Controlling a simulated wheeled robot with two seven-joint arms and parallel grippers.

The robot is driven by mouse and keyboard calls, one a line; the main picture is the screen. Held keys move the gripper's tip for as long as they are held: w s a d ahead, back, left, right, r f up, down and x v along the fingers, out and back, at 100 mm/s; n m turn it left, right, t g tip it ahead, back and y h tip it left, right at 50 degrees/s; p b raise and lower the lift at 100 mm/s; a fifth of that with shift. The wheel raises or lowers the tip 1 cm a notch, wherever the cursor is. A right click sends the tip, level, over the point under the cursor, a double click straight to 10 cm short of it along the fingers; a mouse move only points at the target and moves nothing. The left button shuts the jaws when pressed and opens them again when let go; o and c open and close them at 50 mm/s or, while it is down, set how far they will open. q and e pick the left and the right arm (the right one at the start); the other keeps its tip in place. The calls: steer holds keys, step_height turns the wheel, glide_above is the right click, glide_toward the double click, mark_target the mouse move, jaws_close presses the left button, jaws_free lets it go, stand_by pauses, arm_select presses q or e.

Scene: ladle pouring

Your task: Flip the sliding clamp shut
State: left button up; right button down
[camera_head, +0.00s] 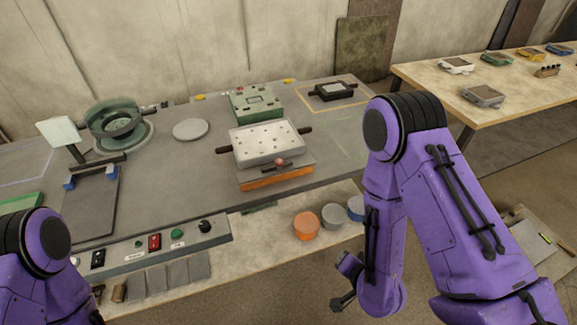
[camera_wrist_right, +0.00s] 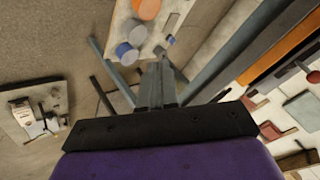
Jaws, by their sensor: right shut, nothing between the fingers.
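A pale perforated plate (camera_head: 265,142) with dark side handles sits on an orange-edged base (camera_head: 276,178) in the middle of the bench. A dark lever with a reddish knob (camera_head: 279,162) lies at its front edge; this looks like the sliding clamp, though its exact position is too small to tell. My right gripper (camera_head: 343,302) hangs in front of the bench, low and apart from the plate. In the right wrist view its fingers (camera_wrist_right: 158,84) are together with nothing between them. My left arm shows at the lower left, but its gripper is not visible.
A control panel (camera_head: 150,246) runs along the bench front. Orange (camera_head: 306,226), grey (camera_head: 333,217) and blue (camera_head: 356,208) round pieces stand on the lower shelf. A green round device (camera_head: 113,120) stands at the left. A second table (camera_head: 440,78) is at the right.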

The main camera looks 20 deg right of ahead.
steer(key=w+a+r+m+t+y, duration=0.2)
steer(key=w+r+t, duration=0.1)
steer(key=r, duration=0.6)
steer(key=w+a+r+m+t+y+p, duration=0.1)
steer(key=w+a+r+m+t+y, duration=0.1)
steer(key=w+r, duration=0.4)
step_height(320, 180, up, 3)
steer(key=shift+w+a+f+m+t+y, duration=0.15)
steer(key=shift+w+a+m+t+y, duration=0.2)
steer(key=shift+a+t, duration=0.4)
